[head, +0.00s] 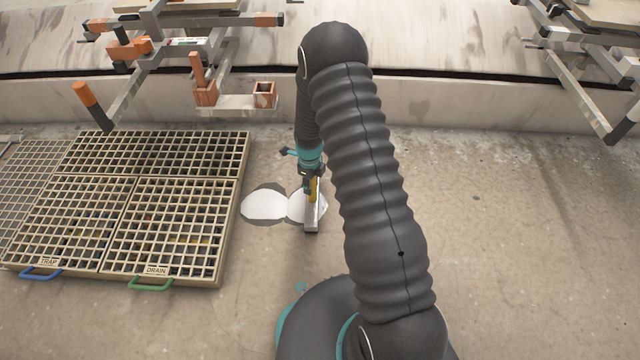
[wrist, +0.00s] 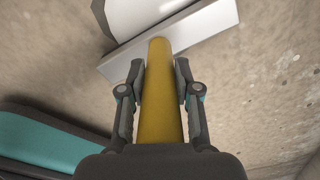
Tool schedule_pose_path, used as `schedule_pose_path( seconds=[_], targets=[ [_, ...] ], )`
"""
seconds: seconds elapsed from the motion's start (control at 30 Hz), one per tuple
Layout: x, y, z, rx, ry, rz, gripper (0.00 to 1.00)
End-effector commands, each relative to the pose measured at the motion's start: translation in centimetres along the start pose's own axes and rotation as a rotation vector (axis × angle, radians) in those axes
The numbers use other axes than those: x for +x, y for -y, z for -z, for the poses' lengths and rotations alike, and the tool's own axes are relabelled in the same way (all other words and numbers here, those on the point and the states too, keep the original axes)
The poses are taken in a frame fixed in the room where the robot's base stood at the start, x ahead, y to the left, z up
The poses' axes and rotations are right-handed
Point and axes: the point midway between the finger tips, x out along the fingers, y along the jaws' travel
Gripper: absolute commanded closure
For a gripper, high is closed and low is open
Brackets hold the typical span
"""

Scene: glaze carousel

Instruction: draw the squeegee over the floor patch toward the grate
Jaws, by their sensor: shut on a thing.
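My gripper (head: 308,180) is shut on the yellow handle of the squeegee (head: 312,215). In the wrist view the handle (wrist: 160,90) runs between both fingers of my gripper (wrist: 158,85), and the pale squeegee head (wrist: 205,28) lies across its far end. The head is down at the floor, over the right part of a white floor patch (head: 264,205). The patch has two white lobes with darker wet-looking edges.
A green handle (head: 150,285) and a blue handle (head: 40,274) stick out at the grate's front edge. A metal rack with orange parts (head: 205,93) and a small orange box (head: 264,94) stand behind the grate. Bare floor (head: 520,240) is open on the right.

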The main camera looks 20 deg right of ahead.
Motion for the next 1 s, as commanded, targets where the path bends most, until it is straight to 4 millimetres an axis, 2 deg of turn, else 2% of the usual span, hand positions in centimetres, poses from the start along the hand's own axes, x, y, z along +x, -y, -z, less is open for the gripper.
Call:
schedule_pose_path(
  seconds=[1.0],
  targets=[
    [0.0, -4.8, -9.4, -0.001, 0.002, 0.002, 1.00]
  ],
)
